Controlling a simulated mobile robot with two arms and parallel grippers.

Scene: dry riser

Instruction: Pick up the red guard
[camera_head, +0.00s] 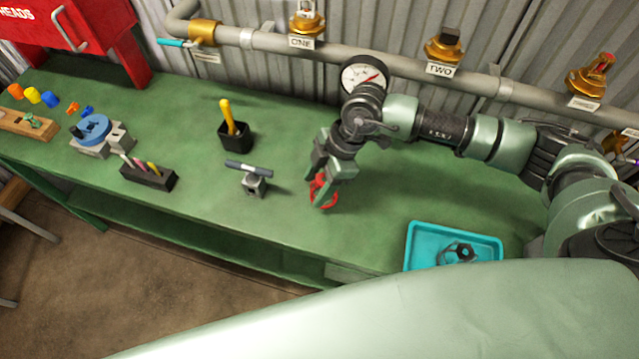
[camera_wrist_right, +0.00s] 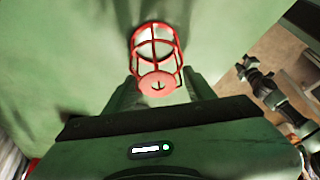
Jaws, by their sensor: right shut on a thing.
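The red guard (camera_head: 320,188) is a small red cage of bars with a solid round end. My right gripper (camera_head: 325,193) is shut on it over the middle of the green bench. In the right wrist view the guard (camera_wrist_right: 157,62) sits at the tips of the two fingers (camera_wrist_right: 160,95), with its round end toward the gripper. I cannot tell whether it touches the bench top. My left gripper is not in view.
The green bench (camera_head: 285,220) is clear around the gripper. A small vise-like stand (camera_head: 253,185) and a black cup (camera_head: 236,137) are to the left. A turquoise tray (camera_head: 415,250) is at the right front. A pipe with brass valves and a gauge (camera_head: 364,76) runs behind.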

